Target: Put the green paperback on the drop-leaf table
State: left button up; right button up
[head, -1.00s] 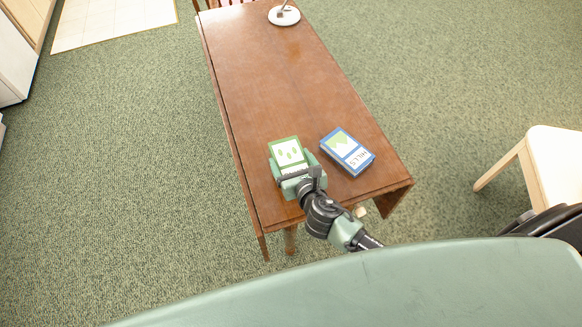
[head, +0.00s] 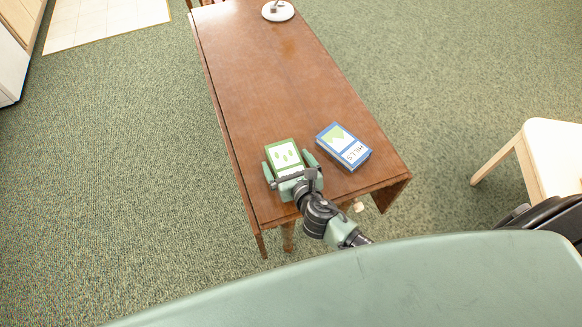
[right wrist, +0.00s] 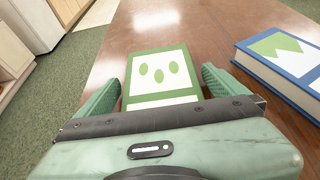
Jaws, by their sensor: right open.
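The green paperback (head: 284,153) has a white panel with green spots on its cover. It lies flat on the brown drop-leaf table (head: 262,75), near the table's near end. My right gripper (head: 289,163) is open, with its fingers on either side of the book's near part. In the right wrist view the green paperback (right wrist: 159,72) shows between the two green fingers, with a gap at each side. The book's near edge is hidden behind the gripper body. My left gripper is not in view.
A blue book (head: 343,146) lies on the table just right of my right gripper. A round white base (head: 278,11) stands at the far end. A pale chair (head: 550,150) is at the right. The table's middle is clear.

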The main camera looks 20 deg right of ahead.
jog(key=v, duration=1)
jog(key=shift+s+r, duration=0.1)
jog(key=shift+s, duration=0.3)
jog(key=shift+s+r, duration=0.3)
jog(key=shift+s, duration=0.25)
